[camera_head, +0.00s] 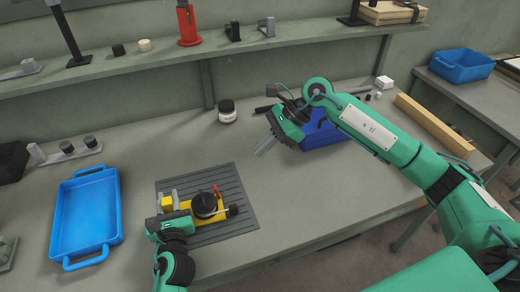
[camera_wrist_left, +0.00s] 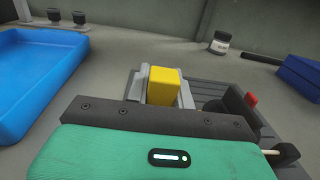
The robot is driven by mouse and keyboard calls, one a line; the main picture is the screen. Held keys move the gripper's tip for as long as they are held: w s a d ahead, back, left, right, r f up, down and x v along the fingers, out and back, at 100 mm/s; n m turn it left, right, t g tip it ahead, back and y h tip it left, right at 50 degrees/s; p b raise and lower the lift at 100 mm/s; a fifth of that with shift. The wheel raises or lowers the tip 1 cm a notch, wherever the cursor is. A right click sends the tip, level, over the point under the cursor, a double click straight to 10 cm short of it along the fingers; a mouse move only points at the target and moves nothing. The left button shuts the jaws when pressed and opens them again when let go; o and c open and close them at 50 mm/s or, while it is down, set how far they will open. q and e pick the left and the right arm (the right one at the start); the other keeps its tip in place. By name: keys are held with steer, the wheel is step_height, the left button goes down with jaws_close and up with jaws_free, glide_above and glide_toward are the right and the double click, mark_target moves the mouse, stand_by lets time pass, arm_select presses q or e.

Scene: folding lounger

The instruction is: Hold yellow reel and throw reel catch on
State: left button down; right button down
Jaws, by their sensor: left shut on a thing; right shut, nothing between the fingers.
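The yellow reel (camera_head: 187,214) sits on the dark slatted mat (camera_head: 240,225), with a black drum (camera_head: 205,203) on top. A small red lever (camera_head: 215,189), apparently the catch, stands at the drum's far side; it also shows in the left wrist view (camera_wrist_left: 251,99). A crank with a dark knob (camera_head: 233,210) points right. My right gripper (camera_head: 265,147) is shut and empty, above the table behind and right of the mat. The catch's exact position is too small to tell.
A blue tray (camera_head: 60,220) lies left of the mat. A dark-lidded jar (camera_head: 227,113) stands at the back. A blue bin (camera_head: 325,134) sits behind my right gripper. A wooden bar (camera_head: 435,125) lies at right. The table right of the mat is clear.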

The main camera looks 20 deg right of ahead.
arm_select(q)
steer(key=shift+f, duration=0.25)
steer(key=c, duration=1.1)
jaws_free()
steer(key=shift+r, duration=0.1)
steer(key=shift+s, duration=0.15)
steer(key=shift+s+a+b, duration=0.2)
steer(key=shift+s+b, duration=0.35)
steer(key=shift+s, duration=3.75)
